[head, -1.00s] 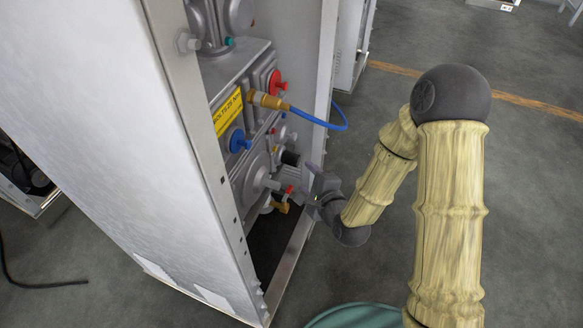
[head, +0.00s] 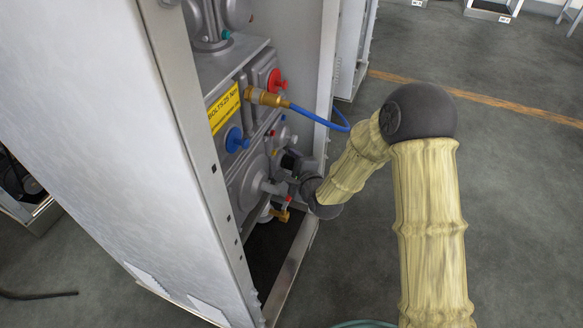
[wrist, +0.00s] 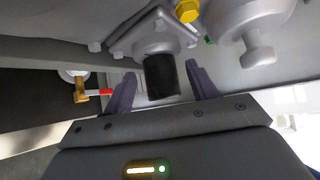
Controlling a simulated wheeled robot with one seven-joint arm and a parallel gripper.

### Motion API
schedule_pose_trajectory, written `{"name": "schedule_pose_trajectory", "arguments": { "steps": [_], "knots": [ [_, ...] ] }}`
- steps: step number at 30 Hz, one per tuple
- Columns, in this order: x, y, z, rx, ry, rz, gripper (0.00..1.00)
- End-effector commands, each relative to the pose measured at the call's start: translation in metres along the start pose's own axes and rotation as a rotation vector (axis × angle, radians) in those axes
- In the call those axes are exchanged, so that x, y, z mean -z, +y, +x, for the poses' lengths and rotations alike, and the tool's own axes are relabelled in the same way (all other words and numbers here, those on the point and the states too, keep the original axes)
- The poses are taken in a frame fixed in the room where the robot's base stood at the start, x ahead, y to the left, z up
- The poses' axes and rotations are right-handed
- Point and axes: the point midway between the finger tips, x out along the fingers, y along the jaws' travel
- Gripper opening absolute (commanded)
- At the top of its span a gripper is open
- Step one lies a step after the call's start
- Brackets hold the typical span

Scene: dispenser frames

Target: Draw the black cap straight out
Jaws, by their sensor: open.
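The black cap (wrist: 162,76) is a short dark cylinder on a grey flanged fitting (wrist: 155,40) of the dispenser; the wrist view shows it in place. My gripper (wrist: 163,88) is open, with one purple-grey finger on each side of the cap. Small gaps show between the fingers and the cap, so it is not gripped. In the head view the cap (head: 288,161) is partly hidden at the end of my arm, and the fingers are hard to make out there.
A brass valve with a red handle (wrist: 97,93) is left of the cap in the wrist view. A grey knob fitting (wrist: 256,48) and a yellow bolt (wrist: 187,11) are nearby. The cabinet side (head: 140,170) stands left.

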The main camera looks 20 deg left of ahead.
Motion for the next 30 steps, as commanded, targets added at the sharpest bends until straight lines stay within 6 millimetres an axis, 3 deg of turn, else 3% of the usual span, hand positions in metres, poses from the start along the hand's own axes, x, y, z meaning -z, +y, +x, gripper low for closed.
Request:
{"name": "schedule_pose_trajectory", "arguments": {
  "steps": [4,11,30],
  "knots": [
    [0.000,0.000,0.000,0.000,0.000,0.000,0.56],
    [0.000,0.000,-0.001,0.000,0.000,0.000,0.10],
    [0.015,-0.001,-0.013,0.001,0.002,0.000,0.09]
  ]
}}
